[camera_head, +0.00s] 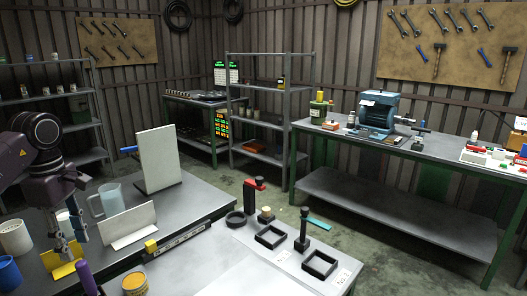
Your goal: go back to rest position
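My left arm comes in from the left edge. Its gripper (70,236) points down over the grey table, just above or beside a yellow piece (67,270). Whether the fingers touch anything is too small and crowded to tell, and whether they are open or shut is unclear. My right gripper is not in view.
Near the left gripper stand a clear jug (110,199), a white cup (15,237), a blue cup (9,272), a purple-handled tool (87,278) and a yellow tin (135,284). An upright panel (160,159) stands behind. Black square frames (271,236) lie to the right.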

